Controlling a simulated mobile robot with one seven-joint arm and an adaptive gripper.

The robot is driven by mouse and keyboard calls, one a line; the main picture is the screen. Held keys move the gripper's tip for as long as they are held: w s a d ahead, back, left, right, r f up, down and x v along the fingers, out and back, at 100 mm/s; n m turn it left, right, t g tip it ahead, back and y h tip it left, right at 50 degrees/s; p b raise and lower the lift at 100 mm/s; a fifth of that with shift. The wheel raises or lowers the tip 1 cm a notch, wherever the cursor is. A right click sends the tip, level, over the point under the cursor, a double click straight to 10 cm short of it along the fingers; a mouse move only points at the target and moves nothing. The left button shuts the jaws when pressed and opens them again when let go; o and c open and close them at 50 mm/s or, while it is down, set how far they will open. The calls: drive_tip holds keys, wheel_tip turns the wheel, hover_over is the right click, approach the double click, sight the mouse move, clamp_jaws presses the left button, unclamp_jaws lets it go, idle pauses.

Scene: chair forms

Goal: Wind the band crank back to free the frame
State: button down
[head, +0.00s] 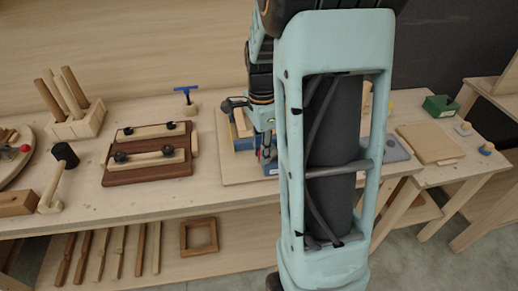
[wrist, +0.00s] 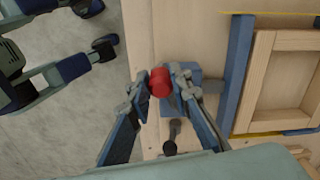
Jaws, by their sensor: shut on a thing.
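In the wrist view my gripper (wrist: 160,84) is shut on a red knob (wrist: 160,82), which looks like the handle of the band crank. A blue block (wrist: 181,108) sits just behind it at the bench edge. The wooden frame (wrist: 262,80) lies to the right, beside a blue bar (wrist: 238,70). A yellow band (wrist: 268,134) runs along the frame's near side, and another yellow strip shows at the far side. In the head view my gripper (head: 266,152) is over the work board, and my arm hides most of the frame and crank.
A dark knobbed handle (wrist: 171,135) stands close to my gripper. On the bench (head: 140,206) to the left are a clamped brown form (head: 148,178), a mallet (head: 64,158) and a block with dowels (head: 76,122). A green box (head: 440,106) is at the right. Floor lies beyond the bench edge.

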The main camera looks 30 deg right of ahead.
drive_tip(key=s+d+n+b, duration=0.3)
drive_tip(key=d+n, duration=0.7)
drive_tip(key=n, duration=1.3)
drive_tip(key=shift+n, duration=0.4)
drive_tip(key=shift+d, duration=0.1)
drive_tip(key=c, duration=1.7)
unclamp_jaws()
drive_tip(key=shift+c, duration=0.2)
